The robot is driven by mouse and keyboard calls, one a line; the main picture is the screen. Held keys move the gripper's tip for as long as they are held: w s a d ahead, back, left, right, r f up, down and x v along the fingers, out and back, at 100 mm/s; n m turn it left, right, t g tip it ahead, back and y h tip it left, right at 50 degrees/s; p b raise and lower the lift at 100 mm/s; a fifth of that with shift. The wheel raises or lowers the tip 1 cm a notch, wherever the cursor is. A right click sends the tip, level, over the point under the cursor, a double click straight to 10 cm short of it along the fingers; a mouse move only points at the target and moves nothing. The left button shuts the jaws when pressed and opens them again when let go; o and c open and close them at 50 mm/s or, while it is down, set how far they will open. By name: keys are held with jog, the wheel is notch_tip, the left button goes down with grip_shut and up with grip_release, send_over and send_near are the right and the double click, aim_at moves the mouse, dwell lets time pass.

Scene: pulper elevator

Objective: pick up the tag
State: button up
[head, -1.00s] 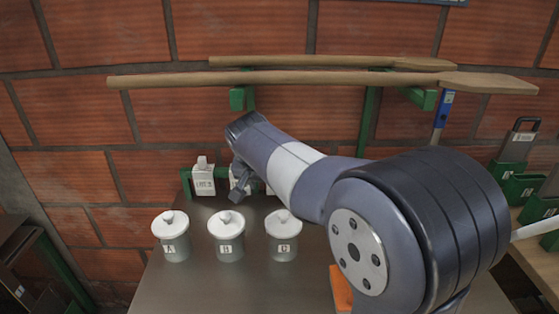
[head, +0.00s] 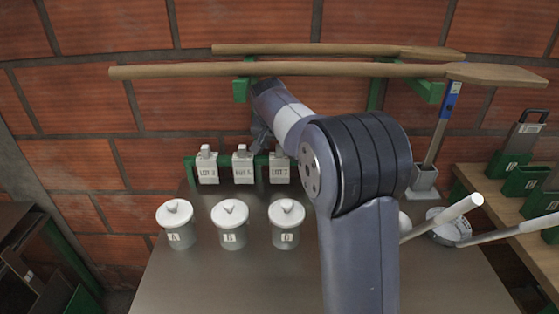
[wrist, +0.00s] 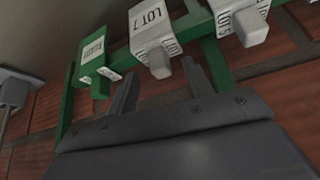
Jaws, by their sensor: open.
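Three white tags hang in a row on a green rack (head: 189,171) at the back of the table: a left tag (head: 207,173), a middle tag (head: 243,169) and a right tag marked LOT 7 (head: 279,172). In the wrist view the LOT 7 tag (wrist: 150,28) is just ahead of my gripper (wrist: 158,84), its grey knob near and between the open fingers, apart from them as far as I can tell. Another white tag (wrist: 240,20) shows to its right. A green piece with a white label (wrist: 93,50) is on the rack at left.
Three lidded grey pots (head: 231,225) stand on the table in front of the rack. Two long wooden paddles (head: 300,70) lie across wall brackets above. White-handled tools (head: 450,225) are to the right. The table's front left is clear.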

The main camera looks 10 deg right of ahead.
aim_at(279, 147)
jog(key=shift+x, duration=1.55)
jog(key=shift+r, duration=0.1)
grip_shut()
